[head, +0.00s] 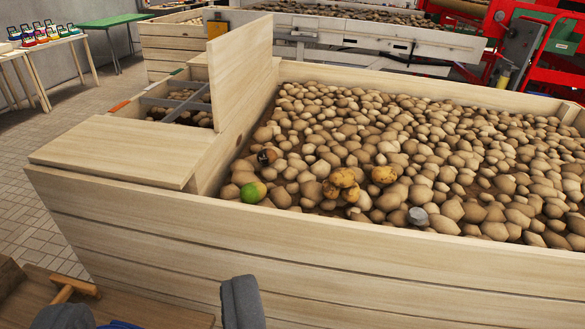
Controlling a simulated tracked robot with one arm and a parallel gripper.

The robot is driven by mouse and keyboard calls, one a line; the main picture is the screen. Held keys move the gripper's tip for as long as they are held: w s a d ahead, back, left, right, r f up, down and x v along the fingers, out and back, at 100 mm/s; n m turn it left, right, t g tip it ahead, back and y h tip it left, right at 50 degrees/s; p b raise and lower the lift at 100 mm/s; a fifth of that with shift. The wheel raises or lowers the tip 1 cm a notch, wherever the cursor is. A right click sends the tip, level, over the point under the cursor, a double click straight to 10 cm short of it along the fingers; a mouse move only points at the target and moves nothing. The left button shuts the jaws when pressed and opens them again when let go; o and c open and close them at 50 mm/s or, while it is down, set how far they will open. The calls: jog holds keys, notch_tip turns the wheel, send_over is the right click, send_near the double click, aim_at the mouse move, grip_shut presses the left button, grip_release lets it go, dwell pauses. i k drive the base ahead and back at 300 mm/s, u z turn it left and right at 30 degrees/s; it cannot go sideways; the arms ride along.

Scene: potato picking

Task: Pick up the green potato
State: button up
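The green potato (252,193) lies on top of the brown potatoes in the large wooden crate (330,255). It is in the crate's near left corner, close to the near wall, and part of it looks orange-brown. My gripper (152,302) shows at the bottom left as two dark grey fingers set wide apart, with nothing seen held between them. It is outside the crate, in front of its near wall and well apart from the green potato. The lower parts of the fingers are cut off by the picture's edge.
A tall wooden panel (241,95) rises just left of the potatoes, beside a flat wooden lid (120,150). Several yellow blotched potatoes (343,178), a dark rotten-looking one (266,156) and a grey stone (418,216) lie nearby. A wooden surface with a handle (75,288) is at bottom left.

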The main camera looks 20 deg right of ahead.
aim_at(254, 193)
jog(key=z, duration=0.15)
jog(key=i, duration=1.35)
jog(key=z, duration=0.05)
